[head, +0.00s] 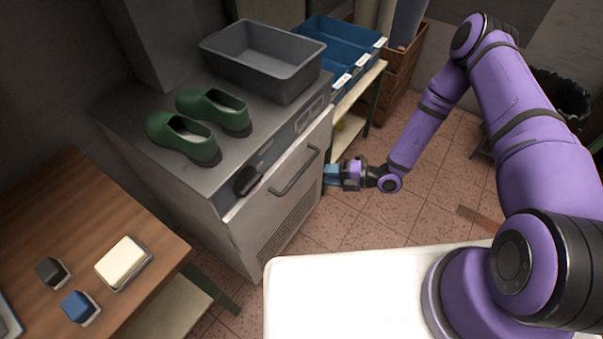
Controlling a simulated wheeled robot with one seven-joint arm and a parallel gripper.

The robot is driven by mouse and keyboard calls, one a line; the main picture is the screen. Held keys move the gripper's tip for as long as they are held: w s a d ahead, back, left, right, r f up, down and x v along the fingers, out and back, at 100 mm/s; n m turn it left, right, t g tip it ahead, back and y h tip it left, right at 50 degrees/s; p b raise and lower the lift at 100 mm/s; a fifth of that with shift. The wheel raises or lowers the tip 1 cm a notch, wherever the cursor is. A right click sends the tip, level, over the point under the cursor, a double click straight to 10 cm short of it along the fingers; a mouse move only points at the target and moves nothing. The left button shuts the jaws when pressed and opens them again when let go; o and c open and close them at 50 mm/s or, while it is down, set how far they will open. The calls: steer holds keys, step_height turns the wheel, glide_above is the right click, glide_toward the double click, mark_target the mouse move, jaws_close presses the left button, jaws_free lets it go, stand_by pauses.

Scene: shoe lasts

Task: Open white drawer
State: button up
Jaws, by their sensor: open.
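The pale white front (285,205) with a dark bar handle (295,172) is on the grey metal cabinet in the middle of the head view. It has a vented grille low down. I cannot tell for sure whether it is fully closed. My gripper (329,175) is open, to the right of the handle and apart from it, near the right edge of the front. The gripper looks empty, though its fingers are small in this view.
Green clogs (198,125) and a grey bin (263,60) stand on the cabinet top. Blue bins (345,42) sit on a shelf behind. A wooden table (60,225) with small blocks is at left. A white surface (345,295) is in front; tiled floor lies right.

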mark_target(301, 172)
steer(key=x, duration=1)
jaws_close()
